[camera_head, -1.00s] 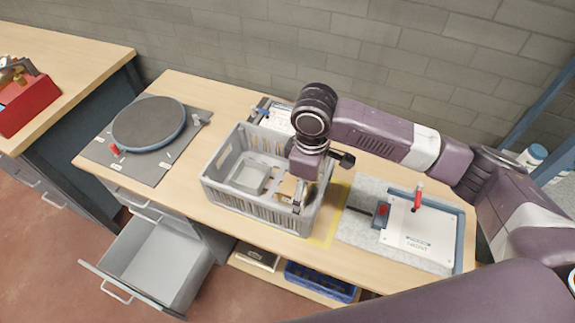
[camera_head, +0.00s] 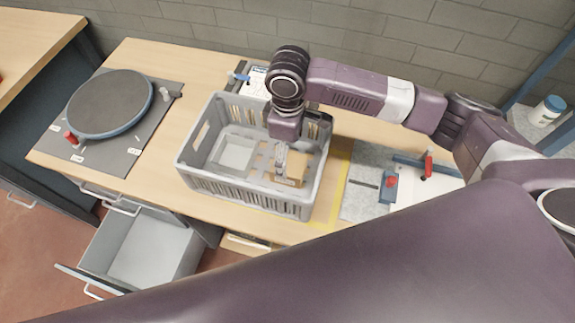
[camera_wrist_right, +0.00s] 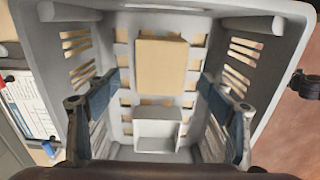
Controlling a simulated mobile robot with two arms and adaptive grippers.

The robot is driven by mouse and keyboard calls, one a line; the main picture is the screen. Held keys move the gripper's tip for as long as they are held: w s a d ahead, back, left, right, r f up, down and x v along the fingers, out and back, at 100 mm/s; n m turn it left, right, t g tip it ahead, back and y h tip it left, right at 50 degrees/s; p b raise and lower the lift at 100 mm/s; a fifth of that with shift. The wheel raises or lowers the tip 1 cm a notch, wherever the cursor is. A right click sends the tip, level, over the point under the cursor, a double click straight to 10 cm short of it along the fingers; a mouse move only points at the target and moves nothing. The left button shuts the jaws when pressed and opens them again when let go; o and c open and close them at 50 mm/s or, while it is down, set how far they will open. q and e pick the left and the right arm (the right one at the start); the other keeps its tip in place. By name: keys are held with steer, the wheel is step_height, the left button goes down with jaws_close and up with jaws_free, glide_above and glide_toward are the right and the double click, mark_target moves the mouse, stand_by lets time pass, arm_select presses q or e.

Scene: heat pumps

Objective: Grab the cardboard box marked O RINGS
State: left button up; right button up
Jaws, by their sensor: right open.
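A small tan cardboard box (camera_head: 290,172) lies in the right part of the grey crate (camera_head: 228,183). No marking on it is readable. In the right wrist view the cardboard box (camera_wrist_right: 161,66) lies flat on the slatted crate floor, beyond my fingertips. My right gripper (camera_head: 281,160) points down into the crate, above the box, and partly hides it. In the right wrist view the right gripper (camera_wrist_right: 160,85) is open, with its blue-padded fingers wide apart and nothing between them. My left gripper is not in view.
A light grey open container (camera_head: 235,155) sits in the crate beside the box, also in the right wrist view (camera_wrist_right: 156,128). The crate walls surround my gripper. A round turntable (camera_head: 110,103) is at left, a clamp fixture (camera_head: 405,185) at right. A drawer (camera_head: 145,252) stands open below.

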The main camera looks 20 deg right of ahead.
mark_target(289, 163)
steer(key=shift+s+f, duration=0.15)
steer(key=shift+f, duration=0.3)
steer(key=shift+f+p, duration=0.75)
steer(key=shift+f, duration=1.65)
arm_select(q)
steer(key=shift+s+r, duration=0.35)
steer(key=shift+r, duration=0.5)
arm_select(e)
steer(key=c, duration=1.4)
steer(key=shift+o, duration=0.2)
steer(key=shift+r, duration=0.1)
